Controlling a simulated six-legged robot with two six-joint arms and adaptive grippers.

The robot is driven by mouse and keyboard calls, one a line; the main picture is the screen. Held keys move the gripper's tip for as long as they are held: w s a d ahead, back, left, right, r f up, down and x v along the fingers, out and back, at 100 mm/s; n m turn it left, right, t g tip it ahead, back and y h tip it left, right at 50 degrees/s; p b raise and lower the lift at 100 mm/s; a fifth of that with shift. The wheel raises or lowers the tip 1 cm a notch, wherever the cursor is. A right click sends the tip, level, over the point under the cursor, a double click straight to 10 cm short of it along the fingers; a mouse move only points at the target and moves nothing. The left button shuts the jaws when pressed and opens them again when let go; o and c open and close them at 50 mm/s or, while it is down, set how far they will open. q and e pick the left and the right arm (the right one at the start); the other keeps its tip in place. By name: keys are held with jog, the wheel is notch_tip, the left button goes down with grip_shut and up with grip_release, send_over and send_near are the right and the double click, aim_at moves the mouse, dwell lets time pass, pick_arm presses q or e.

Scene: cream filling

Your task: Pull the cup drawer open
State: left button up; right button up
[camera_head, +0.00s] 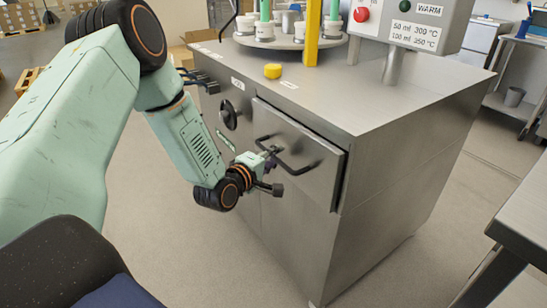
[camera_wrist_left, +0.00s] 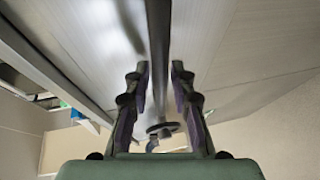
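The cup drawer (camera_head: 299,154) is in the upper front of the steel cabinet. Its front stands slightly proud of the cabinet, with a dark gap along its right edge. Its dark bar handle (camera_head: 299,170) runs across the front. My left gripper (camera_head: 270,156) is at the left part of this handle. The exact finger contact is hard to see. My right gripper is not in view.
The cabinet top (camera_head: 385,105) carries a yellow knob (camera_head: 272,71), a yellow post (camera_head: 312,35), a round cup carousel (camera_head: 292,42) and a control box (camera_head: 410,22). A black hand knob (camera_head: 228,115) is left of the drawer. A metal table (camera_head: 525,205) stands at right. Floor before the drawer is clear.

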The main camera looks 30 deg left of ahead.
pick_arm(q)
grip_shut()
jog(key=shift+s, duration=0.1)
dwell(0.7)
